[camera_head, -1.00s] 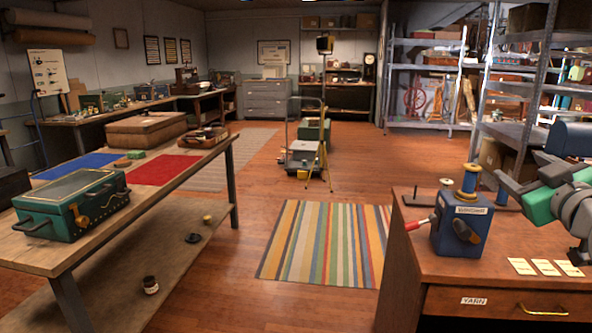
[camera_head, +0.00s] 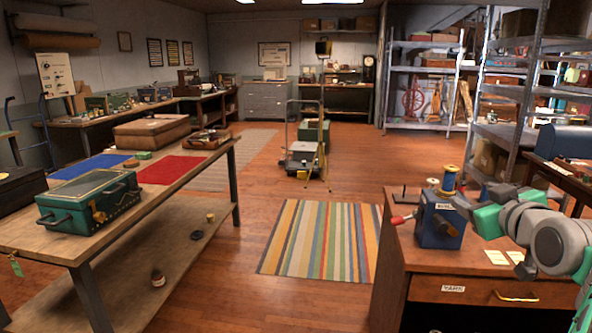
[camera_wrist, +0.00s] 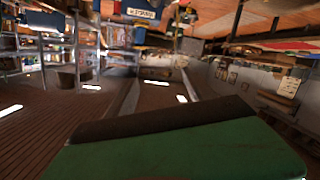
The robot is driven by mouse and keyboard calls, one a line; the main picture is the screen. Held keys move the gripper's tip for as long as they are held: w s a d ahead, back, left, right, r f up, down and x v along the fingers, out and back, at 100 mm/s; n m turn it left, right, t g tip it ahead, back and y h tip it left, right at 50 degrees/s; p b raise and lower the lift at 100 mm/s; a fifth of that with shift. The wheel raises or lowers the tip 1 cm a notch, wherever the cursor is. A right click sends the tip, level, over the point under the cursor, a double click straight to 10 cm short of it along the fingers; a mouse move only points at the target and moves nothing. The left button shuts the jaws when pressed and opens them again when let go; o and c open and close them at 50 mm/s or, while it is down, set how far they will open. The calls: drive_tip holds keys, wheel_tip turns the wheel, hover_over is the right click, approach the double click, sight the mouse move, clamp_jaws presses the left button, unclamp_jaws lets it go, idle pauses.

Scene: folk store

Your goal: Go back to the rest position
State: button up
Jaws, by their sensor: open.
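My arm reaches in from the right edge in the head view, over the wooden desk (camera_head: 440,268). Its grey end, my gripper (camera_head: 464,204), shows close to the blue winder box (camera_head: 437,226) with its yellow-topped spool (camera_head: 448,181). The fingers are small and partly covered by my own links; nothing is seen held. I cannot tell whether the gripper touches the box. The wrist view is upside down. A large green surface with a dark edge fills its bottom, and the blue box's label (camera_wrist: 141,13) shows at the top.
A workbench (camera_head: 175,200) at left bears a green chest (camera_head: 85,203), a brown case (camera_head: 150,132) and red and blue cloths. A striped rug (camera_head: 318,240) lies on open floor between bench and desk. A trolley (camera_head: 303,150) stands behind it. Metal shelves (camera_head: 507,90) rise behind the desk.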

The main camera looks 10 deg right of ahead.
drive_tip(key=a+f+g+y+p, duration=0.1)
drive_tip(key=a+f+g+p, duration=0.15)
drive_tip(key=a, duration=0.35)
drive_tip(key=a+f+m+g+y+p, duration=0.1)
drive_tip(key=a+f+g+p, duration=0.1)
drive_tip(key=a+f+p, duration=0.3)
drive_tip(key=a+g+y+p, duration=0.1)
drive_tip(key=a+g+p, duration=0.1)
drive_tip(key=a, duration=0.5)
drive_tip(key=s+a+f+g+p, duration=0.5)
drive_tip(key=s+a, duration=0.4)
drive_tip(key=s, duration=0.4)
wheel_tip(320, 180, down, 2)
drive_tip(key=shift+s+a+f+m+g+y+p, duration=0.15)
drive_tip(key=shift+a+m+g+y+p, duration=0.2)
drive_tip(key=shift+p, duration=0.5)
drive_tip(key=shift+c, duration=0.2)
